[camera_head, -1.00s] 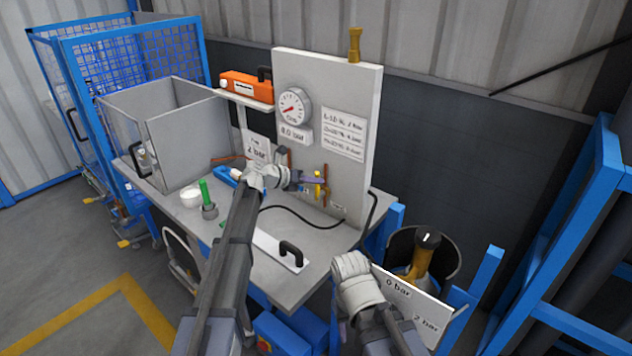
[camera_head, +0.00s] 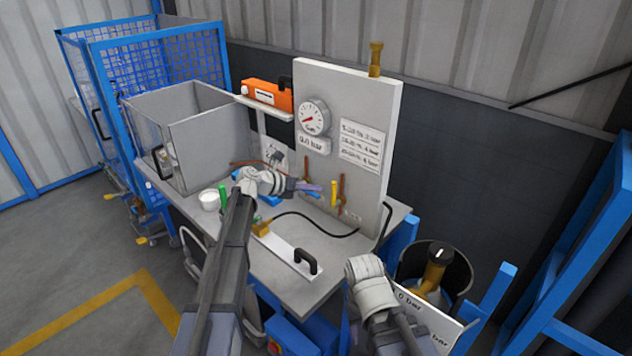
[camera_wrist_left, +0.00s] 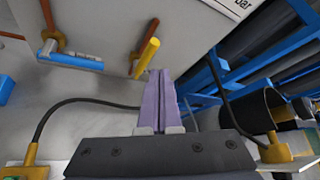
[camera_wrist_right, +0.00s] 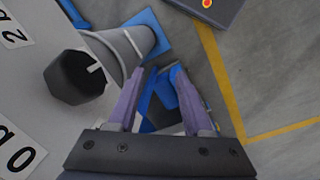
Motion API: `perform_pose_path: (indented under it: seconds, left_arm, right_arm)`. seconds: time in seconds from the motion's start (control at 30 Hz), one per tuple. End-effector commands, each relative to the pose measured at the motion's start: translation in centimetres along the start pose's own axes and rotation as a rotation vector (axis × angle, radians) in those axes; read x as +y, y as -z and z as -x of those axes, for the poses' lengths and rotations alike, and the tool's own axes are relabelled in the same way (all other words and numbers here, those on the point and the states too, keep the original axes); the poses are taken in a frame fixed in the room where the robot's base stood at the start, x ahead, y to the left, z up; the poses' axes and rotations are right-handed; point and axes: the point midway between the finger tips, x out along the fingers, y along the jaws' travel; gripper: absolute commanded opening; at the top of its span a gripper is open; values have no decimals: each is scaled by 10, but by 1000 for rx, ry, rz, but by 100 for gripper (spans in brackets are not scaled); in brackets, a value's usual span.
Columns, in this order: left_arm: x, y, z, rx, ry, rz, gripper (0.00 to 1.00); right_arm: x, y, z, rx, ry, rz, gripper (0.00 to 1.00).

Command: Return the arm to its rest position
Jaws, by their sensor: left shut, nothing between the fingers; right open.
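My left gripper (camera_head: 312,188) is in front of the grey panel, over the workbench, with its purple fingers together and empty. In the left wrist view the shut fingers (camera_wrist_left: 160,90) point towards a yellow valve handle (camera_wrist_left: 148,55), apart as far as I can tell. A blue valve handle (camera_wrist_left: 75,60) is further left there. The yellow handle also shows in the head view (camera_head: 335,193). My right arm (camera_head: 368,285) is at the bench's front right; its fingertips are hidden in the head view. In the right wrist view my right gripper (camera_wrist_right: 158,95) is open and empty, above the floor.
The grey panel (camera_head: 345,130) carries a gauge (camera_head: 313,117). A white cover with a black handle (camera_head: 305,261) lies on the bench. A black bin (camera_head: 455,265) holds a brass tool (camera_head: 435,268). A grey box (camera_head: 205,150) and blue cage stand left. Open floor lies front left.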

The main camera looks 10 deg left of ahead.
Motion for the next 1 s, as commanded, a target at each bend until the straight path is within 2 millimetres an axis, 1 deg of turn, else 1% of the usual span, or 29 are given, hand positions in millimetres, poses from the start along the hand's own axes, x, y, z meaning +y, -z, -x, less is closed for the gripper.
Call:
perform_pose_path:
  seconds: [0.07,0.17,0.27,0.3,0.37,0.4,0.47,0.5,0.57,0.6,0.67,0.7,0.8,0.9,1.0]
  left_arm:
    - [-8,9,-2,22,1,-49,0]
    - [-29,37,-9,98,5,-223,0]
    - [-58,81,-15,222,29,-510,0]
    - [-70,100,-16,279,48,-641,0]
    - [-86,128,-15,362,85,-835,0]
    - [-95,147,-14,417,117,-963,0]
    - [-108,173,-9,496,174,-1151,0]
    - [-116,190,-5,549,218,-1276,0]
    - [-127,215,2,624,296,-1458,0]
    - [-134,231,8,675,355,-1576,0]
    - [-142,254,19,745,455,-1748,0]
    - [-148,268,28,792,528,-1858,0]
    - [-158,300,50,894,734,-2112,0]
    - [-165,324,73,975,953,-2311,0]
    - [-169,339,92,1030,1154,-2452,0]
  right_arm:
    - [0,0,0,0,0,0,50]
    - [0,0,0,0,0,0,50]
    - [0,0,0,0,0,0,50]
    - [0,0,0,0,0,0,50]
    - [0,0,0,0,0,0,50]
    - [0,0,0,0,0,0,50]
    - [0,0,0,0,0,0,50]
    - [0,0,0,0,0,0,50]
    - [0,0,0,0,0,0,50]
    - [0,0,0,0,0,0,50]
    - [0,0,0,0,0,0,50]
    - [0,0,0,0,0,0,50]
    - [0,0,0,0,0,0,50]
    - [0,0,0,0,0,0,50]
    - [0,0,0,0,0,0,50]
